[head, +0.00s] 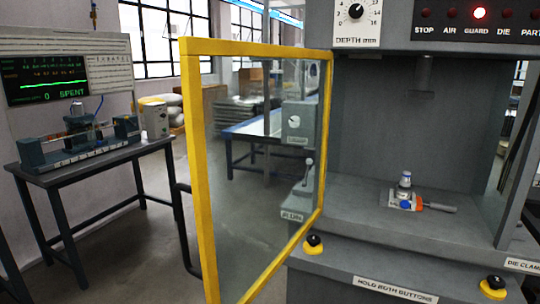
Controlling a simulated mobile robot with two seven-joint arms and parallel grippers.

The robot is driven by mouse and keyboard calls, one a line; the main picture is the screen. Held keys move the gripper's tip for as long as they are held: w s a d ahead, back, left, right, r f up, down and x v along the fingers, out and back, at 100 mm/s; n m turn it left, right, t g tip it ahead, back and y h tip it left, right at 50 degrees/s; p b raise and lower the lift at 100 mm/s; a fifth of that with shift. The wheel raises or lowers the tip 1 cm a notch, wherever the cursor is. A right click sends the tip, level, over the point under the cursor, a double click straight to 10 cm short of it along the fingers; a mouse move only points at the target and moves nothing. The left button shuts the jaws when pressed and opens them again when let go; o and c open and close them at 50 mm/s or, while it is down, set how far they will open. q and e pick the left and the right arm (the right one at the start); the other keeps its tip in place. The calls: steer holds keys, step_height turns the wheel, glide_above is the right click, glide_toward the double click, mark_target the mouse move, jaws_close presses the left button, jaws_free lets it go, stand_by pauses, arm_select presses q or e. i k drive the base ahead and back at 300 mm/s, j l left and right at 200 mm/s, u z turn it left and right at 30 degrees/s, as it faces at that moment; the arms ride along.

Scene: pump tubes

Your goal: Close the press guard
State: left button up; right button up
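The press guard (190,150) is a clear panel in a yellow frame, in the middle of the head view. It stands swung open, with its far edge at the left side of the press (405,150) and its free edge toward me. A dark bar handle (181,225) shows beside the free edge. The press opening is uncovered. Inside, a small bottle-like part (404,182) stands upright on a fixture with an orange-and-grey handle (436,207). Neither of my grippers is in view.
Two yellow-and-black buttons (314,243) (493,286) sit on the press front, around a "HOLD BOTH BUTTONS" label. A dark bench (95,171) with a test device and screen stands at the left. Floor between bench and guard is clear.

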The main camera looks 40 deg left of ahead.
mark_target(190, 48)
steer(key=j, duration=0.8)
steer(key=i+j, duration=0.1)
steer(key=j, duration=0.5)
steer(key=i+j+z, duration=0.1)
steer(key=j, duration=0.45)
steer(key=k, duration=0.2)
steer(key=l, duration=0.3)
